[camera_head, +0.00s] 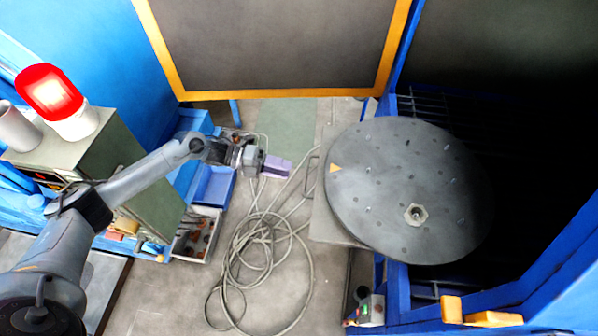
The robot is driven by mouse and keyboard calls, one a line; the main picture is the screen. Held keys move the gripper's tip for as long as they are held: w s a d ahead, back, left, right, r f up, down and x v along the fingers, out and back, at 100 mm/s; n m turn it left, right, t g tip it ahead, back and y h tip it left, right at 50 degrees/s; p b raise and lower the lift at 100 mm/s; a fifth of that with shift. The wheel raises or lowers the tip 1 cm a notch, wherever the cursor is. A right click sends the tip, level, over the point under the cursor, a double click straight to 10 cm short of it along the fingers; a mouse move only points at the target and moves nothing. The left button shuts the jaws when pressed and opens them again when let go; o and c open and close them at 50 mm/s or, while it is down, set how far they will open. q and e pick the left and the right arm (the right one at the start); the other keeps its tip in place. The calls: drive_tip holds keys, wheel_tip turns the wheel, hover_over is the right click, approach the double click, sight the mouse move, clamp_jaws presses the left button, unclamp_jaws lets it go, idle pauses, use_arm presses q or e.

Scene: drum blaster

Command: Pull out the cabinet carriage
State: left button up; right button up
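The cabinet carriage (322,225) is a grey plate bearing a large dark round turntable (385,170) with small holes, a hex nut and an orange triangle mark. It sits at the mouth of the dark blue-framed cabinet (400,290), its left edge outside the frame. A thin handle (310,177) stands out on the carriage's left side. My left gripper (284,167), with purple fingers, is a little left of the handle, apart from it, pointing right. Its finger gap is not clear from this angle. My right gripper is not in view.
Coiled hoses (255,250) lie on the floor below my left gripper. A grey-green control box (140,165) with a red beacon (48,92) stands at left, with blue bins (213,187) beside it. A dark orange-framed panel (270,45) is at the back. A small switch box (370,308) is at the cabinet's front.

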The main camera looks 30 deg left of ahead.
use_arm(q)
drive_tip(key=shift+x, duration=2.75)
drive_tip(key=shift+c, duration=0.5)
clamp_jaws()
drive_tip(key=shift+a, duration=0.1)
